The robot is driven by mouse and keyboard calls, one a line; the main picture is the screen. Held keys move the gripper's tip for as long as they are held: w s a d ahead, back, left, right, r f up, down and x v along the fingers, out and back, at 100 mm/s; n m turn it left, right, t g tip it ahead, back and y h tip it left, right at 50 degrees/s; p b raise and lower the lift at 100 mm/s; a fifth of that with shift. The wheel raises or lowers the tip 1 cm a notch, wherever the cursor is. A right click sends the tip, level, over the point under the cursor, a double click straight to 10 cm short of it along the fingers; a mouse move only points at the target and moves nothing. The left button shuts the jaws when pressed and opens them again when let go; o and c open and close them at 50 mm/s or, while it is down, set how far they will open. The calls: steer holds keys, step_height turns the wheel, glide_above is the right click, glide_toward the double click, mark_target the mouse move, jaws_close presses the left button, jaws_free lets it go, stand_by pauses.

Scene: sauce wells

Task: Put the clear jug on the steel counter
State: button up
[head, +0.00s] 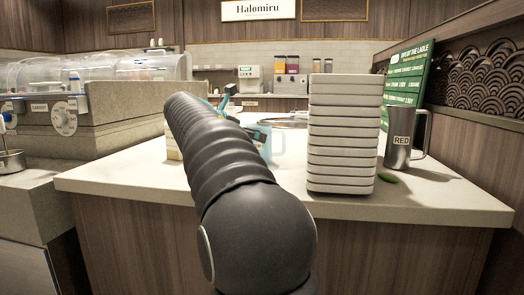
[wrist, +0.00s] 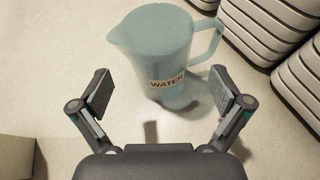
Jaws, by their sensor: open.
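The clear jug (wrist: 158,50) stands upright on the pale counter (wrist: 60,50), a bluish see-through jug with a WATER label, a spout at left and a handle at upper right. In the head view the jug (head: 273,143) shows only in part behind my arm. My gripper (wrist: 164,92) is open and empty, with one finger on each side of the space just in front of the jug. I cannot tell whether the fingers touch it. In the head view my gripper is mostly hidden by my arm. I cannot clearly make out a separate steel counter.
A tall stack of white trays (head: 344,135) stands right of the jug, close to its handle. A cream block (head: 173,148) is left of my arm. A green sign (head: 408,75) stands behind.

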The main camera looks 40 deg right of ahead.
steer(key=shift+b+x, duration=0.55)
steer(key=shift+x, duration=2.55)
steer(key=shift+a+f, duration=0.1)
steer(key=c, duration=1.2)
step_height(320, 180, up, 18)
steer(key=p, duration=0.8)
steer(key=shift+p, duration=0.35)
